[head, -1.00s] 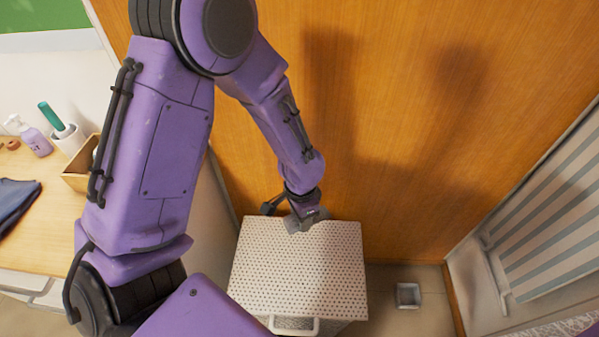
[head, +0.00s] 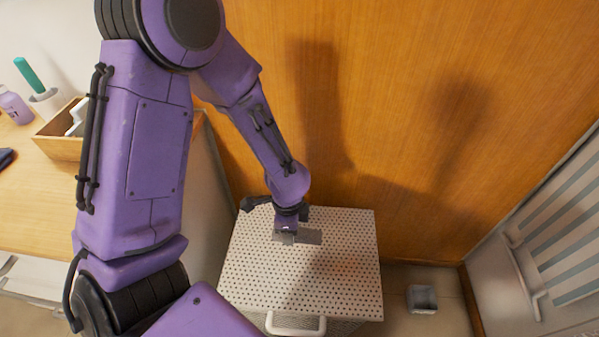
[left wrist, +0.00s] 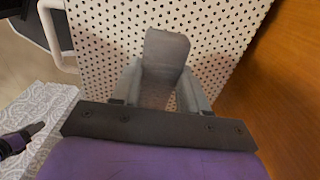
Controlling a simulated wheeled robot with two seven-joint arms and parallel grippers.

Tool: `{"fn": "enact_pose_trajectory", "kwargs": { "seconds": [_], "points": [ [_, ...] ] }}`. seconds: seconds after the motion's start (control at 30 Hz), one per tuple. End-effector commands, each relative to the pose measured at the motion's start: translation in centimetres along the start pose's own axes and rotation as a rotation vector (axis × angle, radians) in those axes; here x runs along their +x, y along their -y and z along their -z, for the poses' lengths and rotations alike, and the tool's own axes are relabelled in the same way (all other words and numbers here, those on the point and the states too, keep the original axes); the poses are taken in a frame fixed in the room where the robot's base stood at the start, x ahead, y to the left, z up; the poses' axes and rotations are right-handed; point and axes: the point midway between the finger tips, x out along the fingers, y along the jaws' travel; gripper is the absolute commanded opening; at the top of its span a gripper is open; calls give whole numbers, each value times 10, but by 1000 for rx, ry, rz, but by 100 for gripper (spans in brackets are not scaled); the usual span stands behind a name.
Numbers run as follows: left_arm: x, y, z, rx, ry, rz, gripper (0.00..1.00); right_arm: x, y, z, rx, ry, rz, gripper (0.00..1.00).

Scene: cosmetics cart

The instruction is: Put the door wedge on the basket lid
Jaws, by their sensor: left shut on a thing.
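The basket lid (head: 335,268) is a white perforated panel on top of a basket against the wooden wall. My left gripper (head: 290,238) is over the back part of the lid. In the left wrist view my left gripper (left wrist: 160,92) is shut on the grey door wedge (left wrist: 166,50), which lies between its fingers and sticks out past them. In the head view the wedge (head: 311,237) shows as a small grey piece at the fingertips, low over the lid. I cannot tell whether it touches the lid.
A wooden counter (head: 40,190) with a wooden box (head: 55,135) and bottles stands at the left. The wooden wall (head: 400,130) rises right behind the lid. A small grey container (head: 422,298) sits on the floor to the right. The front of the lid is clear.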

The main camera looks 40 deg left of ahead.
Motion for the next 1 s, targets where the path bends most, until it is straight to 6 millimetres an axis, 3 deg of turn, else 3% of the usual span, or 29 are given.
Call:
{"fn": "enact_pose_trajectory", "kwargs": {
  "seconds": [0.23,0.4,0.53,0.93,0.97,1.0],
  "points": [
    [48,38,13,-2,0,-2,12,10,1,-4,0,0,0,43],
    [65,52,17,-3,1,-2,12,12,1,-5,0,0,0,43],
    [88,51,17,0,2,-2,12,15,1,-6,0,0,0,43],
    [95,51,18,0,-1,0,12,16,1,-6,0,0,0,43],
    [94,51,18,-1,-1,0,54,15,1,-6,0,0,0,43],
    [94,51,18,-1,-1,0,67,15,1,-6,0,0,0,43]
  ]
}}
